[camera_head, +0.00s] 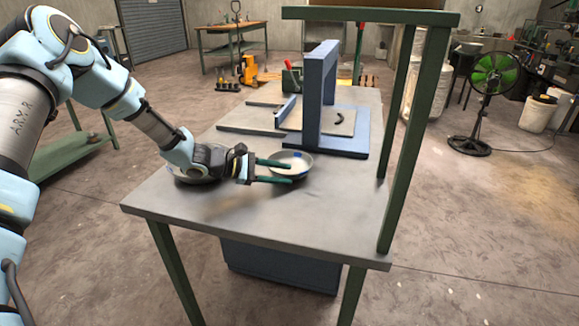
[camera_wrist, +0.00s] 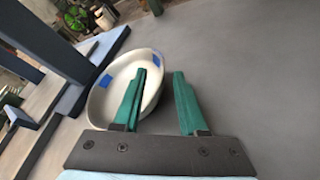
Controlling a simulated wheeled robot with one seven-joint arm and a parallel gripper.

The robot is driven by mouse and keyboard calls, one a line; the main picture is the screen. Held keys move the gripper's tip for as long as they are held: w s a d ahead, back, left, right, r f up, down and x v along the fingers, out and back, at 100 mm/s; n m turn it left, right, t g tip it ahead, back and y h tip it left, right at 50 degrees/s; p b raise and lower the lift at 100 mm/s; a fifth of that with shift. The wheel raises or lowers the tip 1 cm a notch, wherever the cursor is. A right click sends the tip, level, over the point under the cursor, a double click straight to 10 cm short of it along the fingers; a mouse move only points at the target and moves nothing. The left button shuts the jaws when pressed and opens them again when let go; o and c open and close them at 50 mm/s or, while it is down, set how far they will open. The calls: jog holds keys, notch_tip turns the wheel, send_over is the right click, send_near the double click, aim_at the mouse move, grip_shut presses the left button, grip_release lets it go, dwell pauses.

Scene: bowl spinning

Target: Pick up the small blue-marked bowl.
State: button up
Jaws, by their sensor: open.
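The small white bowl with blue marks (camera_head: 300,168) stands on the workbench (camera_head: 290,222), in front of the blue frame. In the wrist view the bowl (camera_wrist: 112,88) is at the left, with two blue patches near its rim. My gripper (camera_head: 289,173) is open at the bowl's left side in the head view. In the wrist view my gripper (camera_wrist: 166,72) has its left finger overlapping the bowl's inside and its right finger beyond the rim. The rim appears between the fingers; contact cannot be told. My fingers hide part of the bowl.
A second, larger bowl (camera_head: 182,177) is partly hidden behind my wrist. A blue upright frame (camera_head: 316,100) stands close behind the small bowl. A green post (camera_head: 410,150) rises at the bench's right edge. The bench's front is clear.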

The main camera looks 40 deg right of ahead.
jog(key=shift+x, duration=1.05)
grip_shut()
dwell(0.6)
